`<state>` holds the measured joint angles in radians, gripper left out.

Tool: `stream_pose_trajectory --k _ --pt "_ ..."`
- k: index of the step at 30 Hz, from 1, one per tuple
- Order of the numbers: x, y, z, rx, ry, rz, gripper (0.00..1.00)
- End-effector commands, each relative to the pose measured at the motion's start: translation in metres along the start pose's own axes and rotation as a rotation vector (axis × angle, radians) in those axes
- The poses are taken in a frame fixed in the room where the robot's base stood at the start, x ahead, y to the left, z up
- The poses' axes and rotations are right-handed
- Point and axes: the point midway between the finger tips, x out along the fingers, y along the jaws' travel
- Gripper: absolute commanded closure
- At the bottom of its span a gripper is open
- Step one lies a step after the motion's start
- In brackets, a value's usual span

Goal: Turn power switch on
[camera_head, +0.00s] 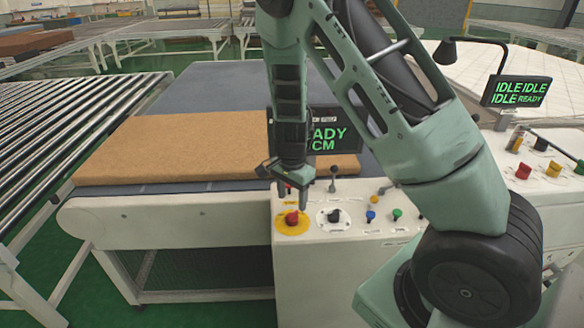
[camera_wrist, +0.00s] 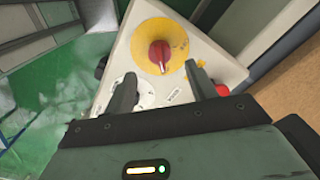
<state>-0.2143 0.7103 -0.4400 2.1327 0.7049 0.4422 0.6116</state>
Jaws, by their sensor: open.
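A red rotary knob (camera_head: 292,217) sits on a round yellow plate (camera_head: 283,227) at the left end of a white control panel (camera_head: 375,250). The wrist view shows the red knob (camera_wrist: 159,54) on its yellow plate (camera_wrist: 178,38), near top centre. I cannot read which control is labelled power. My gripper (camera_head: 298,198) points down just above the knob in the head view. In the wrist view my gripper (camera_wrist: 163,80) is open and empty, its fingers spread to either side below the knob. The left finger partly covers a white dial (camera_wrist: 145,92); a red button (camera_wrist: 222,89) shows by the right finger.
A black knob on a white dial (camera_head: 333,216), a blue button (camera_head: 371,215) and a green button (camera_head: 397,214) lie right of the red knob. A small lever (camera_head: 333,178) stands behind. A brown mattress (camera_head: 190,147) lies left; a display (camera_head: 328,131) stands behind my gripper.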

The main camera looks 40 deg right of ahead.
Motion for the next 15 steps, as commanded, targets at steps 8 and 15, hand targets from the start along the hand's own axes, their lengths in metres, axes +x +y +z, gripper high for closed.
stream_pose_trajectory --k 8,15 --pt "-0.066 -0.001 0.001 -0.002 0.0 -0.005 0.44" --pt "-0.1 -0.001 0.0 -0.002 0.0 -0.003 0.44"
